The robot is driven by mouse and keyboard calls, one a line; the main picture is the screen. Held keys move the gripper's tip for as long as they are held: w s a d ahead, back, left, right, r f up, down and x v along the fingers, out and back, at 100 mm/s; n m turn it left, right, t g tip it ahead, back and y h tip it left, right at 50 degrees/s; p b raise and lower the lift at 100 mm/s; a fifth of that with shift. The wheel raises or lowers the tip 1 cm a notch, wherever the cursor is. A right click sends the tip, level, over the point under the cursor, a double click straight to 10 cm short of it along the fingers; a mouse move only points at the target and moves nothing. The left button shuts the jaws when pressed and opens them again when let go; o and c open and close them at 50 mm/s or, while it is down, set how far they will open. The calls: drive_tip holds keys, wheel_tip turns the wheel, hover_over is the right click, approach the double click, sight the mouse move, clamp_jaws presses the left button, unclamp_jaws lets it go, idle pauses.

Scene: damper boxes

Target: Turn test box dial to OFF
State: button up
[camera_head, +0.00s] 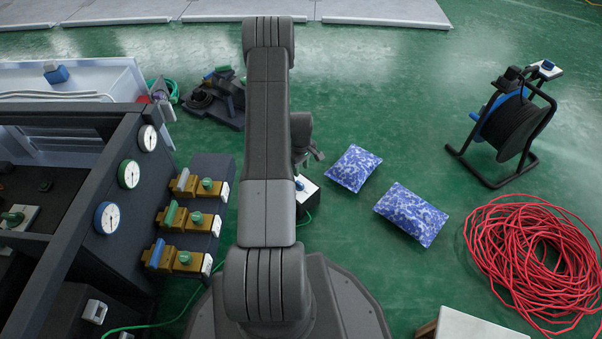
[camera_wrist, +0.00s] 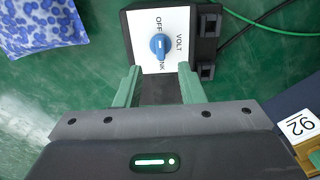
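The test box (camera_wrist: 203,42) is a dark box with a white face plate (camera_wrist: 178,66) in the wrist view. A blue dial (camera_wrist: 160,44) sits in the middle of the plate. The labels OFF and VOLT show above it, and a third label ending in NK is partly hidden. I cannot tell surely which label the dial points to. My gripper (camera_wrist: 157,74) is open and empty, its green fingers apart near the plate's lower edge, with the dial beyond the tips. In the head view, my arm partly hides the test box (camera_head: 309,192) and my gripper (camera_head: 310,158).
Blue-patterned bags (camera_head: 353,167) lie right of the box. A red cable coil (camera_head: 535,255) and a cable reel (camera_head: 510,125) are farther right. A panel with gauges and brass-coloured valve blocks (camera_head: 187,222) stands at left. A green cable (camera_wrist: 262,20) runs by the box.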

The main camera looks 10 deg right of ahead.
wheel_tip(320, 180, up, 5)
drive_tip(key=p, duration=0.1)
hover_over(301, 184)
drive_tip(key=shift+f, duration=0.2)
wheel_tip(301, 184, down, 14)
drive_tip(key=b, duration=0.5)
drive_tip(key=shift+r, duration=0.1)
